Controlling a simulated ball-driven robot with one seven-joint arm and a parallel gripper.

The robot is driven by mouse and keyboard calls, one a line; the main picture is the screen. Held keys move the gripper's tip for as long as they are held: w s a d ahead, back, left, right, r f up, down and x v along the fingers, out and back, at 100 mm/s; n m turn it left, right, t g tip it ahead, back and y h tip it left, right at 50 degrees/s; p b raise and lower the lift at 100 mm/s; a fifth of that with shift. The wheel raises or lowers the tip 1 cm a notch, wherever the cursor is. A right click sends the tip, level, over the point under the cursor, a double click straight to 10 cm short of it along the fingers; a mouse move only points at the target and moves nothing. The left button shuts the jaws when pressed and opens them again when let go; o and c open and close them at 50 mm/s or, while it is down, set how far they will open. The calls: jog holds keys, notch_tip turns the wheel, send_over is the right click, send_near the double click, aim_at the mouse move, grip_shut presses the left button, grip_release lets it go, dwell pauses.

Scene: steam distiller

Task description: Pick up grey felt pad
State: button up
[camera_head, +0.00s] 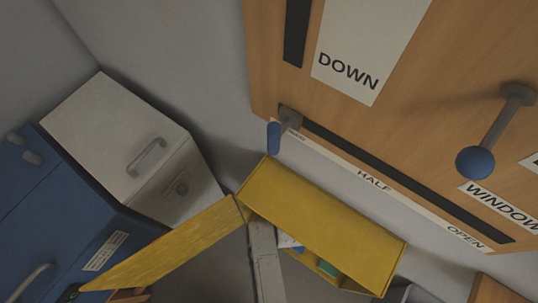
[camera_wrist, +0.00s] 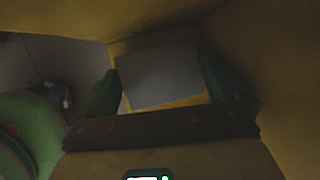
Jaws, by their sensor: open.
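In the wrist view, a grey flat rectangle (camera_wrist: 160,75), which looks like the grey felt pad, shows against a yellow surface. My gripper (camera_wrist: 162,88) is open, with one dark green finger to the left of the grey rectangle and one to its right. I cannot tell whether the fingers touch it. The wrist view is dark. In the head view, a yellow cabinet (camera_head: 318,222) has its yellow door (camera_head: 172,250) swung open to the left.
Yellow walls (camera_wrist: 265,50) stand close at the right of my gripper. In the head view, a white cabinet (camera_head: 112,138) and a blue cabinet (camera_head: 55,215) stand at the left. A wooden panel (camera_head: 430,90) with a blue-knobbed lever (camera_head: 475,163) overhangs at the upper right.

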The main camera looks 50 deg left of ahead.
jog(key=c, duration=0.7)
jog(key=shift+o, duration=0.2)
jog(key=shift+r, duration=0.1)
jog(key=shift+r, duration=0.6)
jog(key=shift+s+d+p, duration=0.2)
jog(key=shift+s+p, duration=0.1)
jog(key=s+d, duration=0.2)
jog(key=s, duration=0.6)
jog(key=s+d, duration=0.2)
jog(key=s, duration=0.6)
jog(key=shift+s+d, duration=0.3)
jog(key=shift+s, duration=0.05)
